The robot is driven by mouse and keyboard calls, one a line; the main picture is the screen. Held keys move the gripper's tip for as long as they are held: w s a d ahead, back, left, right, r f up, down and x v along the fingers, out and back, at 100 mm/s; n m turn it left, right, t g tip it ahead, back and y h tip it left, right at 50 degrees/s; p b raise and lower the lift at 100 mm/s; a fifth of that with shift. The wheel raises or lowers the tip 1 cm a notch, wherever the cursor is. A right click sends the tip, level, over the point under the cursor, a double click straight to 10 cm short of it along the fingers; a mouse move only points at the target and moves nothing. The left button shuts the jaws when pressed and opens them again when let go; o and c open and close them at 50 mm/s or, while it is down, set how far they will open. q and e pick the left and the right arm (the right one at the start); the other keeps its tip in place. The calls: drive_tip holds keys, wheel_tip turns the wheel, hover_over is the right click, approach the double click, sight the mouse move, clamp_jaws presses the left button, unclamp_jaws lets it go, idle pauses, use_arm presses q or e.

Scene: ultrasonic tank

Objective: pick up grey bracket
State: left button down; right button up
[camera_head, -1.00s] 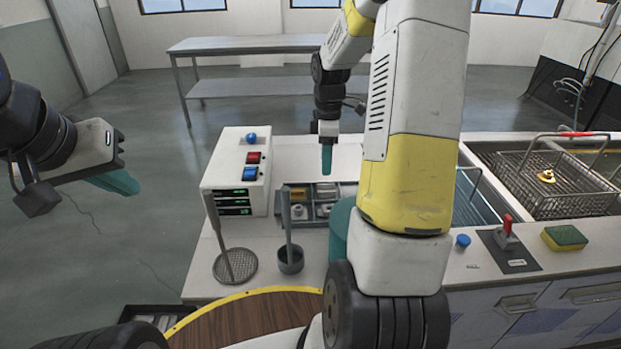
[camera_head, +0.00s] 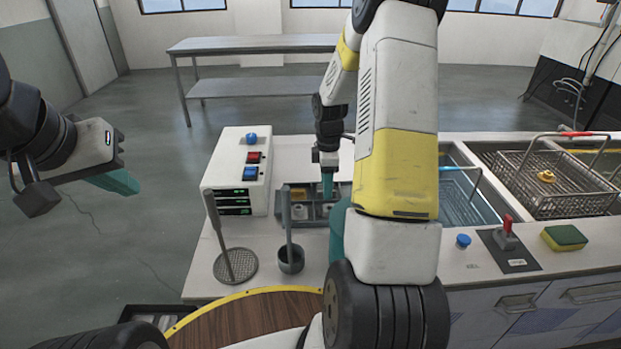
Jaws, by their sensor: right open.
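A grey compartment tray (camera_head: 285,222) sits on the white counter and holds several small parts, some grey-white and one yellow. I cannot tell which of them is the grey bracket; part of the tray is hidden behind my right arm. My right gripper (camera_head: 328,190) points down over the tray's right part, its teal fingertips close above or among the parts. It holds nothing that I can see. My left gripper (camera_head: 118,182) is at the far left, away from the counter; its teal fingers overlap, so its opening does not show.
A white control box (camera_head: 235,165) with buttons stands left of the tray. A round mesh strainer (camera_head: 236,266) and a dark cup with a handle (camera_head: 290,262) are in front. At right are a tank, a wire basket (camera_head: 560,195), a red lever (camera_head: 507,225) and a sponge (camera_head: 565,238).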

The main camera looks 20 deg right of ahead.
clamp_jaws()
